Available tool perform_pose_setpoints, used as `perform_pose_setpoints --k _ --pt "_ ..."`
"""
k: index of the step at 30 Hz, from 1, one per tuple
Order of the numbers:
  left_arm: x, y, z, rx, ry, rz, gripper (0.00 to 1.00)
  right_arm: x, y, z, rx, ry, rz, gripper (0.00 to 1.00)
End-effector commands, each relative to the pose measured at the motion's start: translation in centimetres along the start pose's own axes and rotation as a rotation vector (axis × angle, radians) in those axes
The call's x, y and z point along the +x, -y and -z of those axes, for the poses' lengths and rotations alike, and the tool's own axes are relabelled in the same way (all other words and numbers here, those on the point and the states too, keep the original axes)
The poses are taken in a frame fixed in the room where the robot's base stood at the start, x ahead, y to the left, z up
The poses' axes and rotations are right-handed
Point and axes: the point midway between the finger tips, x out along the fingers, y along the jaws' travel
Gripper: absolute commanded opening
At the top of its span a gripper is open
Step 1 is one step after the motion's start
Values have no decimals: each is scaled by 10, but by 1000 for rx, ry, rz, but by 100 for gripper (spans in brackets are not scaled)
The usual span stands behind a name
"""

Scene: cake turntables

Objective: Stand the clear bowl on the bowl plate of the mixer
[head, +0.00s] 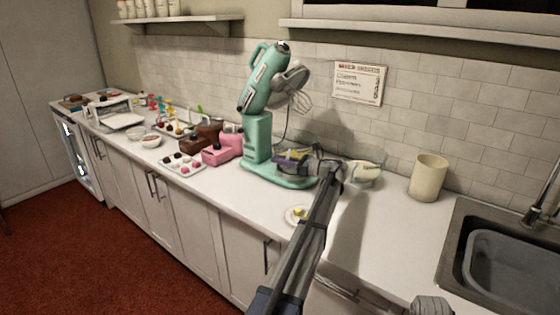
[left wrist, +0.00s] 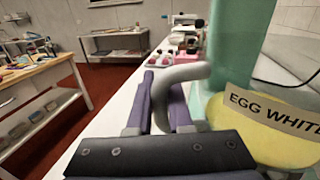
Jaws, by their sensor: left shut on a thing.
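The mint green mixer (head: 256,130) stands on the counter with its head tilted up and the whisk (head: 299,101) raised. Its bowl plate (head: 284,179) is on the low base. The clear bowl (head: 307,147) is at the mixer's base, below the whisk, partly hidden by my arm. It is hard to make out, and I cannot tell if it touches the plate. My left gripper (head: 292,158) is shut on the bowl's grey handle (left wrist: 184,76), which shows between the purple fingers in the left wrist view.
A bowl of yellowish egg white (head: 366,174) stands close to the right of the gripper. A small plate (head: 293,215) lies near the front edge. A cream canister (head: 428,178) and the sink (head: 510,262) are to the right. Pink boxes (head: 222,149) stand left of the mixer.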

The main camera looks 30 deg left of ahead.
Motion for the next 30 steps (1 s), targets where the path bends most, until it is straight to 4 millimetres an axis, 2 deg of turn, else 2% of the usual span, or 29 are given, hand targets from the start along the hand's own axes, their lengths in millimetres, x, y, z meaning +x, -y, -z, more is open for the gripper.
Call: perform_pose_setpoints --k 30 --pt "0 0 6 -2 2 0 0 7 1 0 0 0 0 50"
